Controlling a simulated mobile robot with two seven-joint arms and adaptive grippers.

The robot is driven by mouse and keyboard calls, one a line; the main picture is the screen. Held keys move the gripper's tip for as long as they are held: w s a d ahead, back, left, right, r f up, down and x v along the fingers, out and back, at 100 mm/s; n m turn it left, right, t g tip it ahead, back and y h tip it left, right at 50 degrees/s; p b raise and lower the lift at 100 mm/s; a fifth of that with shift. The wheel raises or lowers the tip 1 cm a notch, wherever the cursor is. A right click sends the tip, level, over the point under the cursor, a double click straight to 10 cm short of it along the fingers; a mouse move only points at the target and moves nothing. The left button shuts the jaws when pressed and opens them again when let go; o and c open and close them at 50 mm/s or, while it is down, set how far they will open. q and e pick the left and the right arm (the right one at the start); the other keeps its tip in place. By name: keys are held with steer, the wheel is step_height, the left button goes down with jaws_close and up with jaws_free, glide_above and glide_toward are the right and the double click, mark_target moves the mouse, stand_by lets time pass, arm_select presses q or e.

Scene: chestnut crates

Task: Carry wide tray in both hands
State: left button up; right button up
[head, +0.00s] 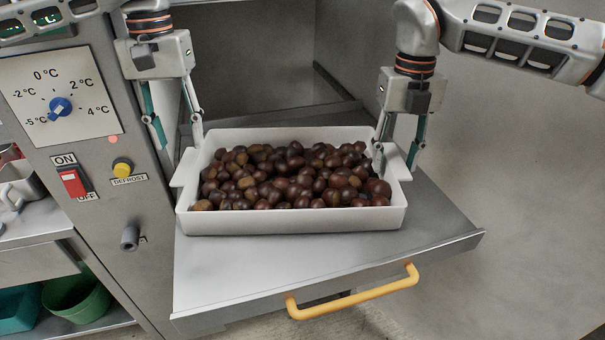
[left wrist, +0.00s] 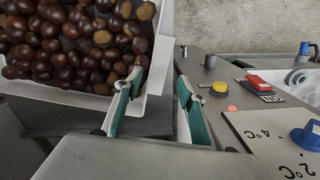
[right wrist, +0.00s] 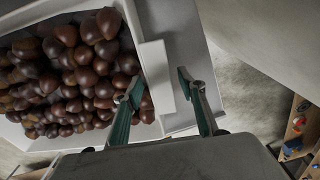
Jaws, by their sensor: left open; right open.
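The wide white tray (head: 290,222), full of brown chestnuts (head: 290,180), sits level on the lowered metal door. My left gripper (head: 179,143) is open at the tray's left end. In the left wrist view, its fingers (left wrist: 158,85) stand either side of the white end wall (left wrist: 158,60), one over the chestnuts and one outside. My right gripper (head: 396,168) is open at the right end. In the right wrist view, its fingers (right wrist: 160,82) likewise straddle the end wall (right wrist: 157,75). Clear gaps show outside the wall; contact with the inner fingers is unclear.
The lowered door (head: 225,275) has a yellow handle (head: 355,292) at its front edge. The open cabinet cavity (head: 255,60) is behind the tray. A control panel with a blue knob (head: 60,107) and red switch (head: 73,182) stands left.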

arm_select(q)
steer(key=shift+r, duration=0.5)
arm_select(e)
steer(key=shift+r, duration=0.2)
step_height(320, 180, up, 12)
steer(key=shift+w+f, duration=0.2)
steer(key=shift+w, duration=0.05)
